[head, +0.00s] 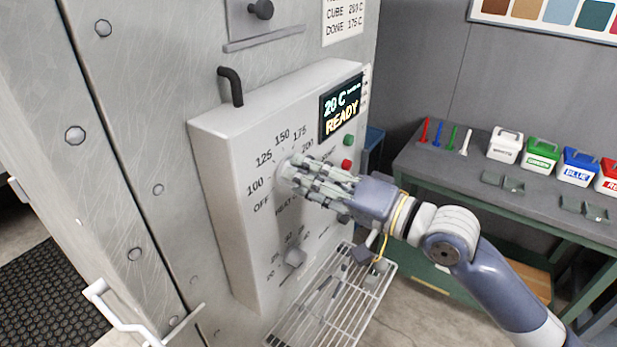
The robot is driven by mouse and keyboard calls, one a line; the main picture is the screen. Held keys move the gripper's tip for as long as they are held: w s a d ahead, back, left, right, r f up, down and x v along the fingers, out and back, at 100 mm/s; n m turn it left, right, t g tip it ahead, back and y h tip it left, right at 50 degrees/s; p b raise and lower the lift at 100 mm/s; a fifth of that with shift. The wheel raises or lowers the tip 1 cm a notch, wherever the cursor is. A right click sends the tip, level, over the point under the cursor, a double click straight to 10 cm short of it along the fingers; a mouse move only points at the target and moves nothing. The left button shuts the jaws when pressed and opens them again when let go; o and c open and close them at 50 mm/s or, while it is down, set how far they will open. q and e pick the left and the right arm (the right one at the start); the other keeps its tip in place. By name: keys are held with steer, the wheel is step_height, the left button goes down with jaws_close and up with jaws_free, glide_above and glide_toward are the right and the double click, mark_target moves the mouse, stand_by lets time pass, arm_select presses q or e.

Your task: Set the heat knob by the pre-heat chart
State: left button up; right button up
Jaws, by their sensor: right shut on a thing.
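The heat knob (287,171) is a pale round knob on the grey control panel (222,150), ringed by the marks OFF, 100, 125, 150, 175 and 200. My right gripper (296,174) is shut on it, and its fingers hide most of the knob and its pointer. The display (341,107) reads 20 C and READY. My left gripper is not in view.
A lower knob (295,257) with its own dial sits on the panel. A green button (348,141) and a red button (347,166) are close to my right gripper. A wire rack (372,312) juts out below. A bench (440,175) with coloured tubs stands right.

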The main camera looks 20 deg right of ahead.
steer(key=shift+f, duration=0.1)
steer(key=o, duration=1.1)
steer(key=shift+v, duration=3.65)
